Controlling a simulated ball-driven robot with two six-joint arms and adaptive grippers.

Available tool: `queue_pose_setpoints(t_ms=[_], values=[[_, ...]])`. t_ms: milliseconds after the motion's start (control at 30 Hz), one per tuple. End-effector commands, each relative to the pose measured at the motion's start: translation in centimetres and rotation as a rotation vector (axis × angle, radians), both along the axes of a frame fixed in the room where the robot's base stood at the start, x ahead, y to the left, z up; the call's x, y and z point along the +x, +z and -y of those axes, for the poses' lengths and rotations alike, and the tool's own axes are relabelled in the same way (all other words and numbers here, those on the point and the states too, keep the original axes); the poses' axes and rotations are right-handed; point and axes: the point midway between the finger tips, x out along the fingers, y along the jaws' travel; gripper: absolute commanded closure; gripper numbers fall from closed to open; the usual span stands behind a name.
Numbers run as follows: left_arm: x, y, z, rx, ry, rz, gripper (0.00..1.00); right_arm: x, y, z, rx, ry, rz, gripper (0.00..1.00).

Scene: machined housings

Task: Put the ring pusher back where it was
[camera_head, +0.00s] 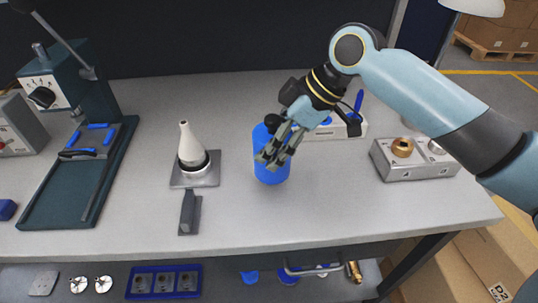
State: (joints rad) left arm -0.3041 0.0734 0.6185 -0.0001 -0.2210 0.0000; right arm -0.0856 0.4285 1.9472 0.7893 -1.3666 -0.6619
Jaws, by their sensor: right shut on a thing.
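The ring pusher, which I take to be the blue cylinder (271,174), is right of the middle of the bench. My right gripper (275,160) comes from the upper right and is shut on it, its fingers covering part of its front. I cannot tell whether the cylinder's base touches the bench. A white cone (190,143) stands upright on a grey metal housing (196,178) left of the cylinder. My left gripper is not in view.
A dark press (60,85) stands at the left. A small dark stand (190,213) is in front of the housing. A metal block (420,171) with a brass part (402,147) is at the right. A blue tray (164,270) is below the front edge. The bench front right is clear.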

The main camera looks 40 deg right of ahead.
Motion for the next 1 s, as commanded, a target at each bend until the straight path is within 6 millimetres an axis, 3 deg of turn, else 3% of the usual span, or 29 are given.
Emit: queue_pose_setpoints(t_ms=[167, 400, 800, 833, 1000], values=[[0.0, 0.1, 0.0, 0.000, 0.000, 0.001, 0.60, 1.1, -1.0, -0.2, 0.001, 0.001, -0.001, 0.68], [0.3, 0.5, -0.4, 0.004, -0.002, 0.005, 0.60, 1.1, -4.4, -0.2, 0.000, 0.000, -0.003, 0.68], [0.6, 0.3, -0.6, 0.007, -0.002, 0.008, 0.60, 1.1, -5.0, -0.1, -0.001, 0.001, 0.000, 0.68], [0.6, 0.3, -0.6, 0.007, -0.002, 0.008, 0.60, 1.1, -5.1, -0.1, -0.002, 0.001, -0.001, 0.29], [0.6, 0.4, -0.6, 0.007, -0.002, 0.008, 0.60, 1.1, -5.0, -0.1, -0.002, 0.001, -0.001, 0.07]])
